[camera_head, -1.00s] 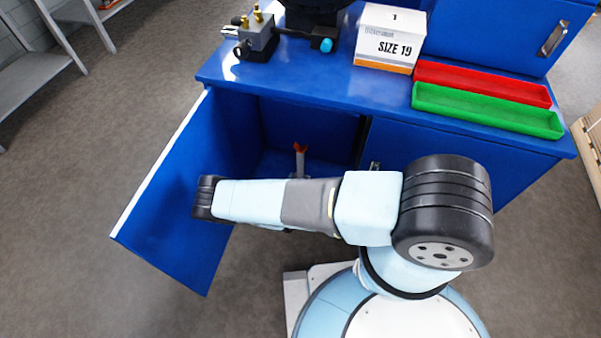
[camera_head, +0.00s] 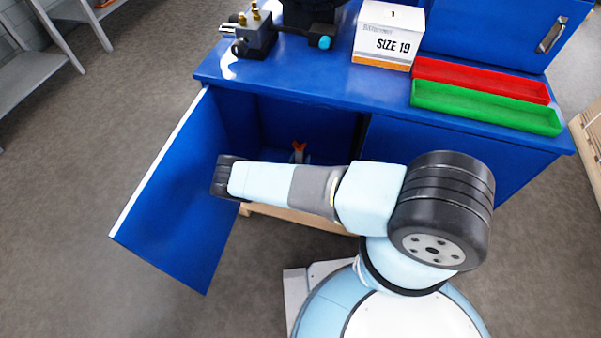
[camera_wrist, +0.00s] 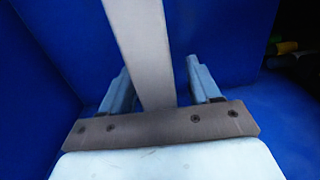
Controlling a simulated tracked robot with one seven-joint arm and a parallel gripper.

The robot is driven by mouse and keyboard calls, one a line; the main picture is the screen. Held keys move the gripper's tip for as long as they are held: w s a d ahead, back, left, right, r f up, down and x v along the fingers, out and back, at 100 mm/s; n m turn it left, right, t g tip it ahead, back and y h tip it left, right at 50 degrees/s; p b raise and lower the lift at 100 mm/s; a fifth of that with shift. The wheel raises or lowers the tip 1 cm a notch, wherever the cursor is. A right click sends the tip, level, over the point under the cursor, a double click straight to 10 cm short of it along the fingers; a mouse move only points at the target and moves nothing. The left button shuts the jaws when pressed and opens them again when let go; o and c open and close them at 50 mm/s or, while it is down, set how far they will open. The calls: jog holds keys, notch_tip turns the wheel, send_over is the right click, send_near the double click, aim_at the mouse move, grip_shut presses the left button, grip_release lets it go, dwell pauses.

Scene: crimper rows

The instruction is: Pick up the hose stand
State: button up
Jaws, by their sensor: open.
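The hose stand (camera_head: 299,147) is inside the open blue cabinet; in the head view only its orange forked top and a bit of grey post show above my arm. In the wrist view a flat grey post (camera_wrist: 145,45), which looks like the stand's, rises between the two fingers of my gripper (camera_wrist: 158,80). The fingers are open, with a gap visible on each side of the post. The post's lower end is hidden behind the gripper's brown plate.
The cabinet door (camera_head: 170,200) stands open at the left. The bench top (camera_head: 300,84) above carries a white SIZE 19 box (camera_head: 390,38), a red tray (camera_head: 480,72), a green tray (camera_head: 485,107) and a black-and-brass fitting (camera_head: 255,35). The floor in front is clear.

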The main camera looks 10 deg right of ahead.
jog(key=shift+w, duration=0.15)
jog(key=shift+c, duration=0.2)
grip_shut()
dwell(1.1)
jog(key=shift+r, duration=0.1)
